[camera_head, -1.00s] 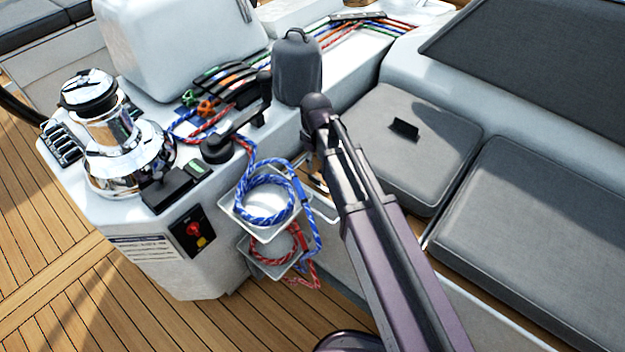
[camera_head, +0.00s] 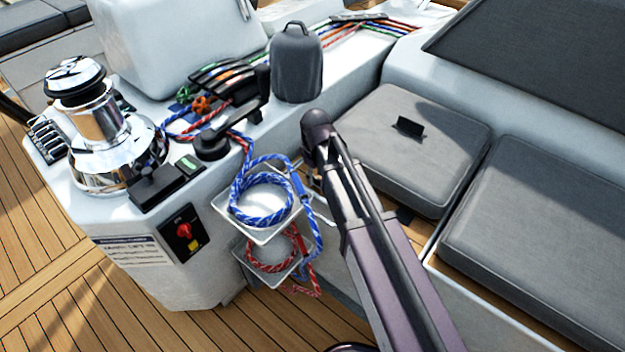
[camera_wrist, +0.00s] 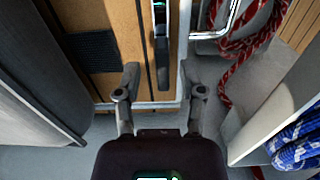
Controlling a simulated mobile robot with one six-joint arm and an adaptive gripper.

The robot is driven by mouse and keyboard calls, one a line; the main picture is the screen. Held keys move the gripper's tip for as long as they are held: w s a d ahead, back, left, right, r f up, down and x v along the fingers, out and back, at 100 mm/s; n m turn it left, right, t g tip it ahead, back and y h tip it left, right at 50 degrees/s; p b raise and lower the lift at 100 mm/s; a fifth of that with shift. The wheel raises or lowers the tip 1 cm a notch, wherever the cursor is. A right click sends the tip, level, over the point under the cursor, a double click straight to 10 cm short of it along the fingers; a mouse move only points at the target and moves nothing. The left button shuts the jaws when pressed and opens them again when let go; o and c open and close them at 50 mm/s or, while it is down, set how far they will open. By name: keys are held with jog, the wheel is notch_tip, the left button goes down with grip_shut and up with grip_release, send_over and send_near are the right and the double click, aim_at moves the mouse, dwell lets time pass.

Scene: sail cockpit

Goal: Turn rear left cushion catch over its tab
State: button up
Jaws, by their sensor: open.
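The near grey seat cushion (camera_head: 410,150) with a black upright tab (camera_head: 408,126) lies right of the console. A second grey cushion (camera_head: 545,235) lies further right. In the wrist view my gripper (camera_wrist: 160,78) is open and empty, its fingers apart on either side of a narrow dark bar (camera_wrist: 162,68) on a wood panel. The bar may be the catch; I cannot tell for sure. A dark ribbed patch (camera_wrist: 92,52) lies on the wood left of it, beside a grey cushion edge (camera_wrist: 40,80). In the head view my arm hides the gripper.
Two white bins with a blue rope coil (camera_head: 262,198) and a red rope coil (camera_head: 272,250) hang on the console beside my arm. Red rope (camera_wrist: 250,40) and blue rope (camera_wrist: 298,145) are close right of my gripper. A chrome winch (camera_head: 115,140) stands at left.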

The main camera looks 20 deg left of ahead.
jog(key=shift+f, duration=0.35)
